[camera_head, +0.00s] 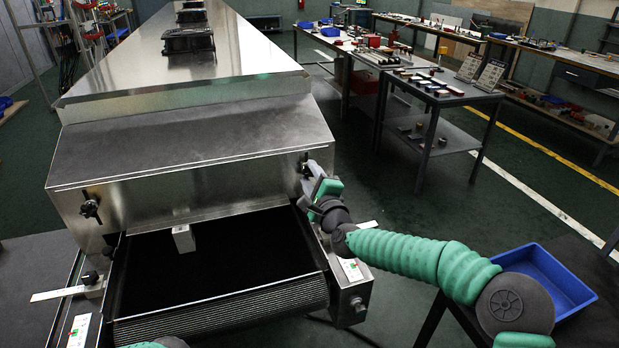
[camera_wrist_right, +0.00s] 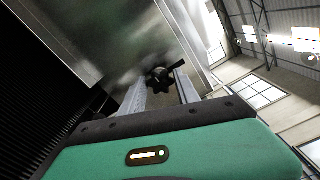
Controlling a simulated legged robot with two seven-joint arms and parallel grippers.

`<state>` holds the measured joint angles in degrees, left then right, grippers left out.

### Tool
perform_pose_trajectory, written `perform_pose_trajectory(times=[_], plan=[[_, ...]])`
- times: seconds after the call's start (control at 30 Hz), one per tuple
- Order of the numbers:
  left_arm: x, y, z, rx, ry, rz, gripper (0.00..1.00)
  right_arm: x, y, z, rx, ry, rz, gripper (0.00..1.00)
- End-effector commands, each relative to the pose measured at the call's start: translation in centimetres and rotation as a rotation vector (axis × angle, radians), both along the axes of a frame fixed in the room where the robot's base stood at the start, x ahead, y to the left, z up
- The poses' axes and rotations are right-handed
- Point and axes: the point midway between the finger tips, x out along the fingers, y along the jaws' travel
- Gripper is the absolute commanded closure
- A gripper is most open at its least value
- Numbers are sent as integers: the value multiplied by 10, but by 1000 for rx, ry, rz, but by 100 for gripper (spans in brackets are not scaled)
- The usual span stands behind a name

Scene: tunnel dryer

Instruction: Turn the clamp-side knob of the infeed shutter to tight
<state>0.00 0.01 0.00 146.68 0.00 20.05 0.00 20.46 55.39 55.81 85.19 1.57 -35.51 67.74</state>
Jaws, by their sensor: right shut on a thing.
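The infeed shutter is the sloping steel hood (camera_head: 200,150) at the near end of the dryer, above a black belt (camera_head: 215,255). It has a dark lobed knob (camera_head: 90,207) at its left and another dark knob (camera_head: 304,160) at its right. My right gripper (camera_head: 309,180) is at the right knob. In the right wrist view this knob (camera_wrist_right: 160,78) sits between the two grey fingertips (camera_wrist_right: 161,84), and the gripper is shut on it. I cannot read a tightness mark. My left gripper is not in view; only a bit of green and dark arm (camera_head: 160,343) shows at the bottom edge.
A white ruler strip (camera_head: 58,294) with a small black knob (camera_head: 90,277) sticks out at the left rail. A small metal block (camera_head: 183,238) stands above the belt. A blue tray (camera_head: 545,280) lies at right beneath my arm. Tables with parts (camera_head: 440,88) stand behind.

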Motion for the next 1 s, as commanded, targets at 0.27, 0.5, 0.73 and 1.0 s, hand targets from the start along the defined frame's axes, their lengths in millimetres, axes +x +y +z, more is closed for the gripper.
perform_pose_trajectory(times=[0.27,0.5,0.73,1.0], plan=[[0,0,-1,0,0,0,64,-1,-1,-10,0,19,2,100],[0,0,-1,0,0,0,64,-1,0,-7,0,14,1,41],[0,0,0,0,0,0,64,-2,0,-4,0,8,1,41],[0,0,3,0,0,0,64,-43,-16,-2,-4,8,0,41]])
